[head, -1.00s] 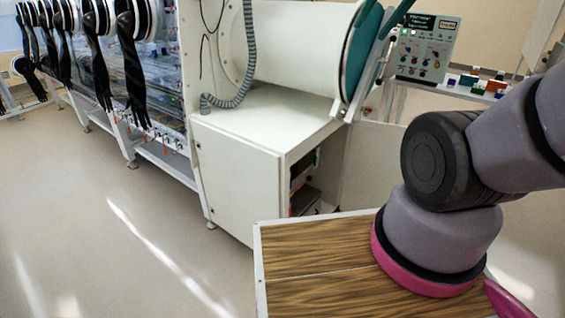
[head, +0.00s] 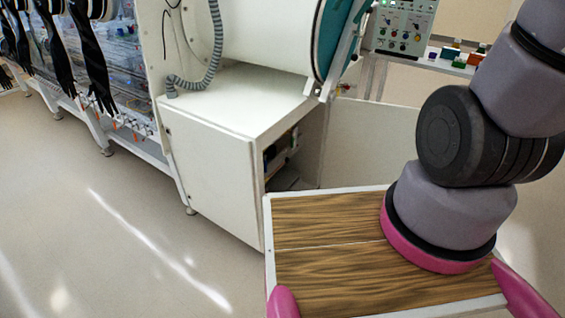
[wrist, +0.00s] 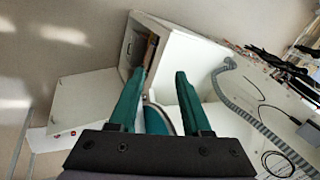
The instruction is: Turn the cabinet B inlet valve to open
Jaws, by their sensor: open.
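My gripper (wrist: 166,60) shows in the wrist view as two green fingers, spread apart with nothing between them. Beyond the fingers is the white cabinet under the antechamber, seen tilted. The glovebox row (head: 110,75) stands at the left of the head view, with black gloves hanging on its front. Small orange parts (head: 136,134) sit along its lower edge, too small to tell whether they are valves. No cabinet label is readable, and I cannot pick out the cabinet B inlet valve. My gripper is not seen in the head view.
The white cabinet (head: 210,170) stands ahead with its side open and a door panel (head: 365,145) swung out. A grey hose (head: 216,45) hangs onto its top. A control panel (head: 402,27) is at the upper right. The floor (head: 90,230) at left is clear.

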